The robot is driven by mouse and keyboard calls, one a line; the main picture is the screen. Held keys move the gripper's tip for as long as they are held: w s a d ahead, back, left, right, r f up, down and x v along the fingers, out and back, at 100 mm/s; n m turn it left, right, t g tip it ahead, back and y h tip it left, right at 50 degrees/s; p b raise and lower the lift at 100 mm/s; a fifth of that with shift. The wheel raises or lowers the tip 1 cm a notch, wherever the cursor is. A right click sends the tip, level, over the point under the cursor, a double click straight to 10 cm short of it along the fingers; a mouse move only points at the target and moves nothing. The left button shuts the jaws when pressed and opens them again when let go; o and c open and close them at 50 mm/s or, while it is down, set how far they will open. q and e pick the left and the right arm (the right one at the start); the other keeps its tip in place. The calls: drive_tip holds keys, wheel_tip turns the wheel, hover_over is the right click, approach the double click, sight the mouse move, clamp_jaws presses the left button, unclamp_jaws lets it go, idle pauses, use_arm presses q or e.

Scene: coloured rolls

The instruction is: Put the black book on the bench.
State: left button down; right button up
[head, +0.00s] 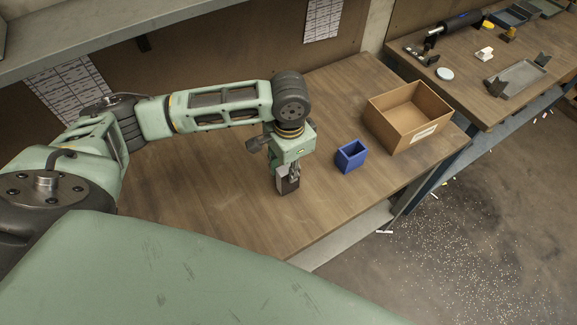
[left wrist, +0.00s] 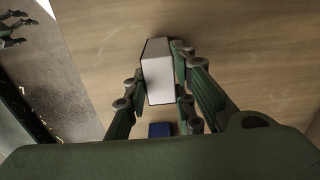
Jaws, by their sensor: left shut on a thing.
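The black book (head: 288,184) is a small block with dark covers and pale page edges. It is held upright in my left gripper (head: 285,172), over the wooden bench (head: 215,205). I cannot tell whether its lower end touches the bench top. In the left wrist view the book (left wrist: 160,72) sits between the fingers of my left gripper (left wrist: 160,88), which are shut on its sides. My right gripper (left wrist: 17,29) shows partly at the top left corner of the left wrist view, with its fingers apart and nothing between them. It is out of the head view.
A small blue bin (head: 351,156) stands right of the book and also shows in the left wrist view (left wrist: 160,130). An open cardboard box (head: 408,115) stands at the bench's right end. The bench left of the book is clear. A shelf (head: 120,27) overhangs the back.

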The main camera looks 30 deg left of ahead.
use_arm(q)
drive_tip(key=shift+f, duration=0.65)
use_arm(e)
drive_tip(key=shift+w+f, duration=0.15)
drive_tip(key=shift+w, duration=0.1)
use_arm(q)
drive_tip(key=c, duration=1.4)
unclamp_jaws()
drive_tip(key=shift+r, duration=0.15)
use_arm(e)
drive_tip(key=shift+w+a, duration=0.1)
use_arm(q)
wheel_tip(320, 180, up, 12)
drive_tip(key=shift+d, duration=0.1)
